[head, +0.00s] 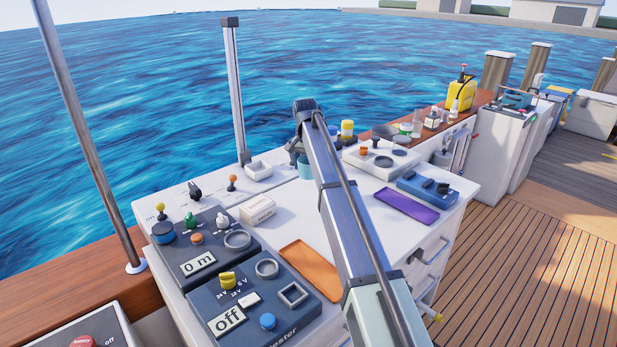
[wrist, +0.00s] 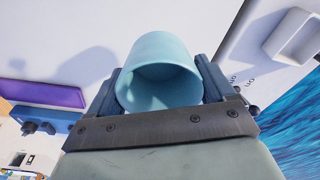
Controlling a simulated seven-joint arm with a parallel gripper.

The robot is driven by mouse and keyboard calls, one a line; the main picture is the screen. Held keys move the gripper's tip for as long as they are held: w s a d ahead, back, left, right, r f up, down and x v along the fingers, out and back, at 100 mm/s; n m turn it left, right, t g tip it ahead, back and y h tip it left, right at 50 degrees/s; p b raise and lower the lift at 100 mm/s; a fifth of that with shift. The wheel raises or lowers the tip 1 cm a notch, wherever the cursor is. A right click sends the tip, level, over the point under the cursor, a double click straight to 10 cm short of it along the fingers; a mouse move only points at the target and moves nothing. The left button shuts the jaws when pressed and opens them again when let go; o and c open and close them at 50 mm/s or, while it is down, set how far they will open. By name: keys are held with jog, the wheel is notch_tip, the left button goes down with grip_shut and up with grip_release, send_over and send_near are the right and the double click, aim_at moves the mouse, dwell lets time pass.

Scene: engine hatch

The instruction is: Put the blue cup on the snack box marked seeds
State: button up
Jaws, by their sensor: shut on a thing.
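The light blue cup (wrist: 160,62) is between the two fingers of my gripper (wrist: 160,85), which is shut on it. In the wrist view I look at its round opening, and it seems empty. In the head view, the cup (head: 305,171) shows partly behind my arm, below my gripper (head: 300,156). A shadow apart from it falls on the white counter, so it appears raised. A small white snack box (head: 258,209) lies on the counter, left of and nearer than the cup. Its printed word is too small to read surely.
An orange tray (head: 309,268), dark instrument panels (head: 209,248) and small knobs lie around the box. A white open bin (head: 258,171) stands behind it. A purple mat (head: 407,206) and blue device (head: 428,188) are right of my arm. A metal post (head: 235,95) rises at the back.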

jog(key=shift+a+r, duration=0.15)
jog(key=shift+r, duration=0.35)
jog(key=s+a+r+n, duration=0.1)
jog(key=s+a+r, duration=0.15)
jog(key=a, duration=0.35)
jog(key=s+a+r, duration=0.1)
jog(key=s+a, duration=0.2)
jog(key=a, duration=0.2)
notch_tip(320, 180, up, 2)
jog(key=r+n, duration=0.1)
jog(key=n, duration=0.2)
send_over(258, 202)
jog(key=shift+s+f+n+y, duration=0.25)
jog(key=shift+f+n+y, duration=0.1)
jog(key=shift+n, duration=0.15)
jog(key=shift+f, duration=4.95)
jog(key=shift+f, duration=0.1)
jog(key=o, duration=0.9)
